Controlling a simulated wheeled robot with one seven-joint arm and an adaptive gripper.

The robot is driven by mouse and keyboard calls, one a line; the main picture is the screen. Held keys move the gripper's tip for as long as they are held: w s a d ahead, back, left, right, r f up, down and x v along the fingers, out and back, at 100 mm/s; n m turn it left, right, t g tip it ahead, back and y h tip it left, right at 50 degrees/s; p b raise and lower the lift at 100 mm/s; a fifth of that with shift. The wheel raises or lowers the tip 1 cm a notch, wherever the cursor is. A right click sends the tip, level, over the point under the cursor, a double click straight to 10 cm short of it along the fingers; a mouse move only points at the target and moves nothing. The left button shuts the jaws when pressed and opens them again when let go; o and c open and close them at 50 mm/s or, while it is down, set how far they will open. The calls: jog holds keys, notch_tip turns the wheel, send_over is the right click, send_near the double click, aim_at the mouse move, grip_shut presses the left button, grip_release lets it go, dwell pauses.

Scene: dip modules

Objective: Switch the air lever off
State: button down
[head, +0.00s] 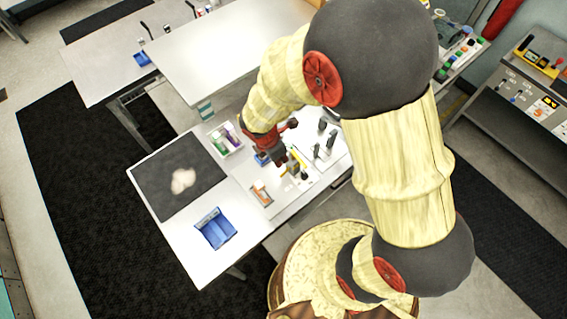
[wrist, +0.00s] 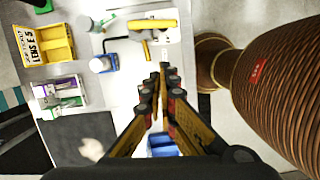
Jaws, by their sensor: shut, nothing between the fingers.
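A yellow bar-like handle (wrist: 152,23) lies across a pale panel (wrist: 172,33) at the top of the wrist view. It may be the air lever, but I can read no label on it. A shorter yellow piece (wrist: 146,50) sits just below it. My gripper (wrist: 164,78) is shut and empty, its fingertips a little below the panel in the picture. In the head view my gripper (head: 284,171) is low over the workbench, beside yellow parts (head: 297,161) that it partly hides. I cannot tell whether it touches anything.
The white bench (head: 195,240) holds a dark mat (head: 165,172), a blue tray (head: 215,229) and a bin of bottles (head: 228,140). Several dark upright levers (head: 322,140) stand right of my gripper. A yellow lens box (wrist: 45,44) and white-capped container (wrist: 100,64) show in the wrist view.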

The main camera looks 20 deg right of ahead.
jog(key=shift+v, duration=1)
jog(key=shift+a, duration=0.1)
